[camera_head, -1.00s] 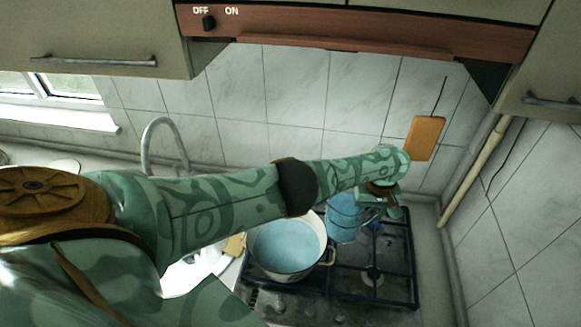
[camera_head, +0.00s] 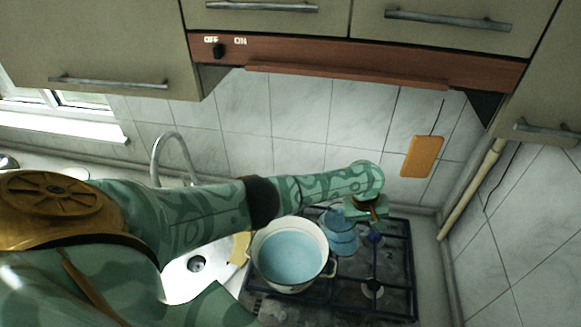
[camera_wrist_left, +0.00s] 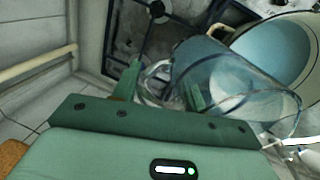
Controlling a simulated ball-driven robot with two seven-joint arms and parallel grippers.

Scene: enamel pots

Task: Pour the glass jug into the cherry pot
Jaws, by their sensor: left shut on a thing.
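The glass jug (camera_head: 341,236) is clear and bluish. It is above the hob, just right of the pot in the head view. My left gripper (camera_head: 366,213) is shut on it at its right side. In the left wrist view my fingers (camera_wrist_left: 160,88) are at the jug's handle, and the jug (camera_wrist_left: 235,80) appears tilted, its wide end towards the pot. The cream pot (camera_head: 328,262) stands on the hob with a pale blue inside; I cannot tell whether that is liquid. The pot also shows in the left wrist view (camera_wrist_left: 308,22). No cherry pattern is visible. My right gripper is out of view.
A sink (camera_head: 185,280) and curved tap (camera_head: 160,150) are on the left. A wooden board (camera_head: 422,157) hangs on the tiled wall behind. A hood (camera_head: 350,62) overhangs the hob.

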